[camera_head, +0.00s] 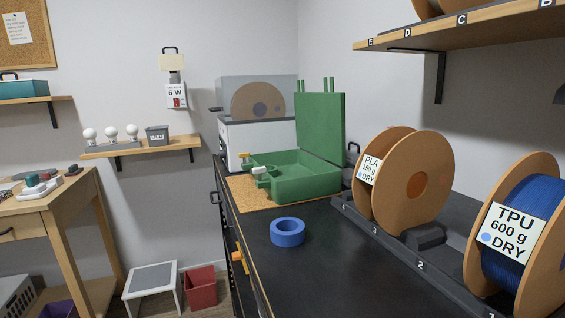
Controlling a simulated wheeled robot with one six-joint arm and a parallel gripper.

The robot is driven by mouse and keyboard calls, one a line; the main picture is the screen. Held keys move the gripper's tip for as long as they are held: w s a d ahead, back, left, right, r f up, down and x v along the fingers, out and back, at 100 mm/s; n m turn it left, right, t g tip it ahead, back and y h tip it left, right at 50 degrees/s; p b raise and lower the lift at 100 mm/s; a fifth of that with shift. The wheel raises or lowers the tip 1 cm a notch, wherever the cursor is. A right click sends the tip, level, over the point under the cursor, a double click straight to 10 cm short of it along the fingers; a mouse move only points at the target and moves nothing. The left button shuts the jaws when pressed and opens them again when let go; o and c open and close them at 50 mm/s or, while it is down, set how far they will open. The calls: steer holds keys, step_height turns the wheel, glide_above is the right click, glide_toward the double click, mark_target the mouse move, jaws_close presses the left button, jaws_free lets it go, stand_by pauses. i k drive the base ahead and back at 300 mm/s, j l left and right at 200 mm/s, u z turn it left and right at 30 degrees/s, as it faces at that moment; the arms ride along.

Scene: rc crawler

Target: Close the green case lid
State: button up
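The green case (300,181) sits on a cork mat on the dark counter, in the middle of the view. Its lid (321,124) stands upright, open at the back right edge of the case. My gripper does not show in this view.
A blue tape ring (287,233) lies on the counter before the case. Large filament spools (433,178) stand in a rack to the right. A grey box-shaped machine (256,134) stands behind the case. A lettered shelf (470,32) overhangs the upper right. Dark counter is bare around the tape.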

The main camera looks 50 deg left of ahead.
mark_target(320, 117)
steer(key=u, duration=1.1)
